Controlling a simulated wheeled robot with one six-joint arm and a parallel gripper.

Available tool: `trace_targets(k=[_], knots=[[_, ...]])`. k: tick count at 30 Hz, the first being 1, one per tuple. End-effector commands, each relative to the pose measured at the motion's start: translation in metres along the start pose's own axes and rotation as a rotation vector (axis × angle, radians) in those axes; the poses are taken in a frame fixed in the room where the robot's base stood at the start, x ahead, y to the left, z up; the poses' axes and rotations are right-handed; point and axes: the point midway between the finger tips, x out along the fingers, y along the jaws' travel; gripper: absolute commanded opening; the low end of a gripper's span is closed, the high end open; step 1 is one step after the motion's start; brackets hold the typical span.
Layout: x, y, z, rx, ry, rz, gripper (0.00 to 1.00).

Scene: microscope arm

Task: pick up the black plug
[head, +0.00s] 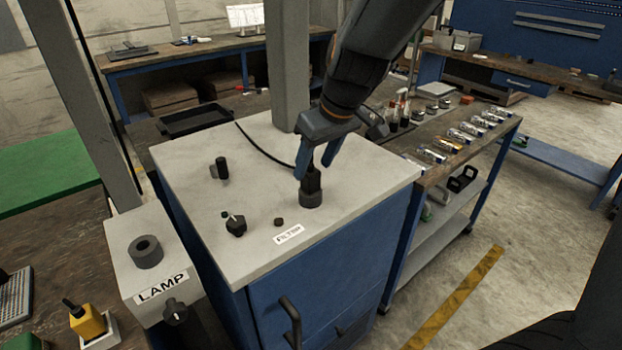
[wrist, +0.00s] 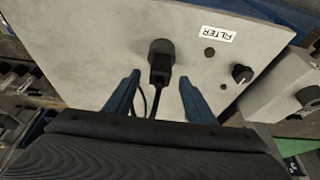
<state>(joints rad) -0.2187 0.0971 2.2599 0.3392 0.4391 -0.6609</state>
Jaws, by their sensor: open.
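The black plug (head: 312,180) stands upright in a dark round socket (head: 311,200) on the light grey cabinet top, behind the FILTER label (head: 289,234). A black cable runs from it toward the back left. My gripper (head: 317,169) is open, with its blue fingers pointing down at the plug's upper part. In the wrist view the plug (wrist: 159,78) and its cable lie in the gap between the two spread fingers (wrist: 160,92). I cannot tell whether a finger touches it.
A black knob (head: 235,225) and a black upright cylinder (head: 222,168) stand left on the cabinet top. A LAMP box (head: 150,262) with an empty-looking round socket (head: 145,251) stands at the left. A cart (head: 455,150) with several bottles is at the right.

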Motion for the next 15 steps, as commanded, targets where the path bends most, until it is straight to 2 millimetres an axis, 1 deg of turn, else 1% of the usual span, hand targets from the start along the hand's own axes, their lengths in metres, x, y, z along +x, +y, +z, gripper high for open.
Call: trace_targets(k=[5,12,15], knots=[[0.015,-0.001,0.003,0.002,-0.003,-0.001,0.5],[0.044,-0.001,0.004,0.002,-0.003,-0.001,0.5],[0.051,0.0,0.004,0.002,-0.002,0.001,0.5]])
